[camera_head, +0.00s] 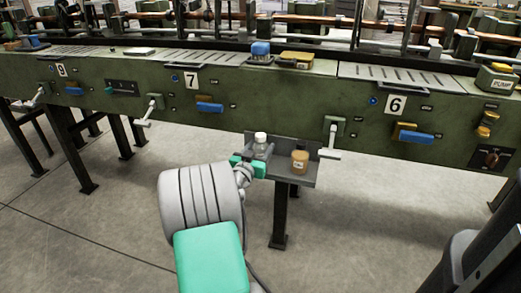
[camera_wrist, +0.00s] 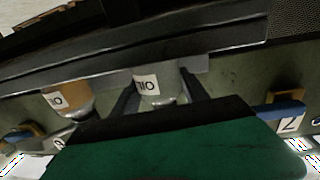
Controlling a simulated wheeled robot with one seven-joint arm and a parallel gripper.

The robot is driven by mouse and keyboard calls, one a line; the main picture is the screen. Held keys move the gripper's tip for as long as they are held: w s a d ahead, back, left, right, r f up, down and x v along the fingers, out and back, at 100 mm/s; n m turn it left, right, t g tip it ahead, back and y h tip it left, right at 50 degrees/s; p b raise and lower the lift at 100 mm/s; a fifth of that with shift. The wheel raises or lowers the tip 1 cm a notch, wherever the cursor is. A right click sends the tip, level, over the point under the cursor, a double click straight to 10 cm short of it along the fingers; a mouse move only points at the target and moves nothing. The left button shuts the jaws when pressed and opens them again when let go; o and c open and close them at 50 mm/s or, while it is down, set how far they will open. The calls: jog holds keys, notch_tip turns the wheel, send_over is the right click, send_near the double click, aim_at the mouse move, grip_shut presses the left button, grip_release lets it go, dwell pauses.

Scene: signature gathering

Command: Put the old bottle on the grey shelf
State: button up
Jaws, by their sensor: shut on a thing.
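A clear, pale bottle with a white cap (camera_head: 260,140) is upright between the fingers of my gripper (camera_head: 256,158). In the wrist view this bottle (camera_wrist: 150,84) has a white OIL label and appears upside down. My gripper is shut on it, with a dark finger on each side. The bottle is at the left part of the small grey shelf (camera_head: 312,178); whether its base touches the shelf I cannot tell. An amber bottle (camera_head: 299,161) stands on the shelf to its right. It also shows in the wrist view (camera_wrist: 70,98).
The long green machine (camera_head: 275,105) stands behind the shelf, with numbered plates. A grey crank handle (camera_head: 330,140) juts out close to the shelf's right side. Blue and yellow items (camera_head: 278,54) lie on the machine's top. The floor (camera_head: 370,220) right of the shelf is clear.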

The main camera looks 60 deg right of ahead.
jog(key=shift+f, duration=0.25)
jog(key=o, duration=1.3)
jog(key=shift+r, duration=0.1)
